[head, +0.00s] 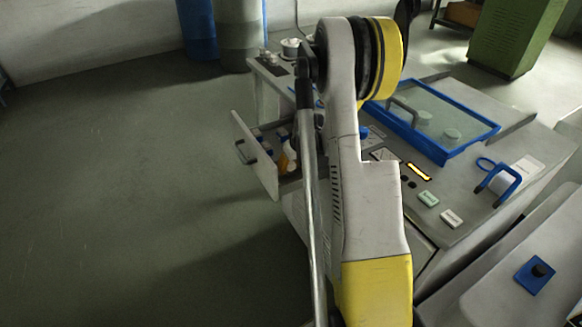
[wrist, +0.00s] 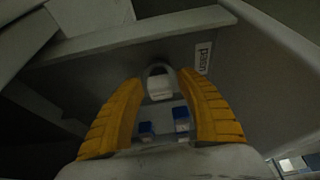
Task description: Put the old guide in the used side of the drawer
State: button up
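The drawer (head: 262,172) is pulled out from the left side of the machine in the head view. In the wrist view its grey wall (wrist: 125,40) runs across the top, and a white label reading "used" (wrist: 203,58) is on the right. My gripper (wrist: 161,76) points down into the drawer, its yellow fingers spread. A small pale piece with a dark rounded top (wrist: 160,88), possibly the old guide, lies between the fingertips, with gaps seen on both sides. Two small blue-and-white pieces (wrist: 181,120) (wrist: 146,129) lie nearer my palm.
The grey machine top carries a blue-framed glass cover (head: 440,125), a blue hooked handle (head: 503,185) and small green and white boxes (head: 428,198). A green cabinet (head: 515,35) stands behind. The floor left of the drawer is clear.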

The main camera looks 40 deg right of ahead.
jog(key=shift+s+r+p, duration=0.1)
jog(key=shift+r+p, duration=0.25)
jog(key=shift+r, duration=0.15)
jog(key=p+v, duration=0.4)
jog(key=v, duration=0.7)
jog(key=a+r, duration=0.8)
jog(key=a, duration=0.2)
jog(key=s+a+r+n+t, duration=0.1)
jog(key=s+a+r, duration=0.2)
jog(key=s+a, duration=0.2)
jog(key=s+a+r+t, duration=0.1)
jog(key=s+a+r, duration=0.2)
jog(key=a, duration=0.7)
jog(key=s+a+r+n+t+y, duration=0.1)
jog(key=s+a+r, duration=0.2)
jog(key=s+a, duration=0.4)
jog(key=shift+s+a+n, duration=0.3)
jog(key=shift+s+a, duration=0.05)
jog(key=shift+a, duration=0.2)
